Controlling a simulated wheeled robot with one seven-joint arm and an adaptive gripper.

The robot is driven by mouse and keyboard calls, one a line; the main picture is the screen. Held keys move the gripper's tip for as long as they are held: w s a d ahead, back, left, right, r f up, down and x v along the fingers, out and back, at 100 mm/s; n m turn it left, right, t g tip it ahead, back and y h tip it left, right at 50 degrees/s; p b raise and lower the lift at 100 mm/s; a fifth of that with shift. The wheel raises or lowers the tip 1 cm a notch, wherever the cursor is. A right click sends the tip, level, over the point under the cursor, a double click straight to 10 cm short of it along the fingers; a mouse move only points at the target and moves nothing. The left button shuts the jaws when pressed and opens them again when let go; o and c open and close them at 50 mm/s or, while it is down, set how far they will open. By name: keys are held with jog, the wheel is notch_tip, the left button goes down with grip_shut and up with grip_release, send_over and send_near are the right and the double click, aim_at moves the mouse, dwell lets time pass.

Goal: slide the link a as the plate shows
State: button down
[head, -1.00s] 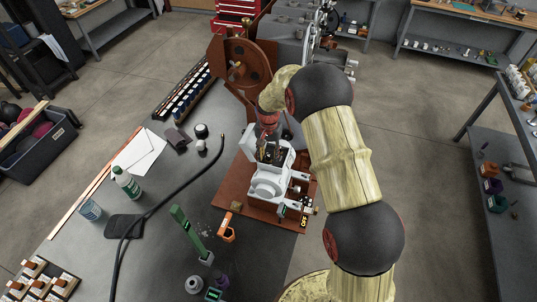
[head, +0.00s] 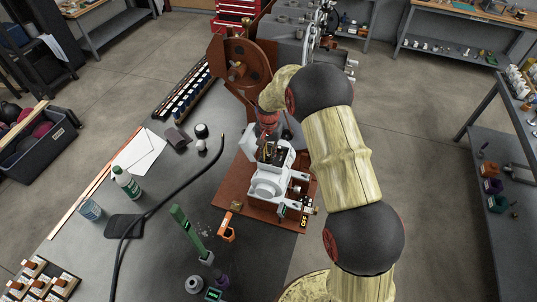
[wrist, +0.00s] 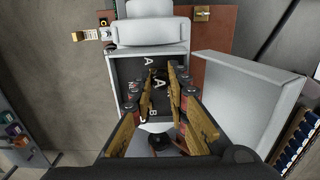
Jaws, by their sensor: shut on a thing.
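The white housing (head: 266,187) stands on a reddish-brown base plate (head: 230,200). In the wrist view its open white box (wrist: 185,54) holds a dark plate (wrist: 133,71) with white letters, among them A, N and B. My gripper (wrist: 160,76) reaches into the box over this plate, beside a letter A. Its fingers are shut on a small part that they mostly hide; I cannot tell its shape or whether it is link a. In the head view my gripper (head: 269,140) is small at the box.
A white lid-like panel (wrist: 249,96) stands open right of the box in the wrist view. A brown wheel (head: 240,65) rises behind the housing.

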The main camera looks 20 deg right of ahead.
aim_at(276, 163)
jog(key=s+d, duration=0.1)
jog(key=d, duration=0.2)
jog(key=shift+s, duration=0.4)
jog(key=shift+a, duration=0.15)
jog(key=c, duration=1.7)
grip_release()
jog(key=shift+r, duration=0.1)
notch_tip(276, 163, up, 12)
jog(key=shift+f, duration=0.1)
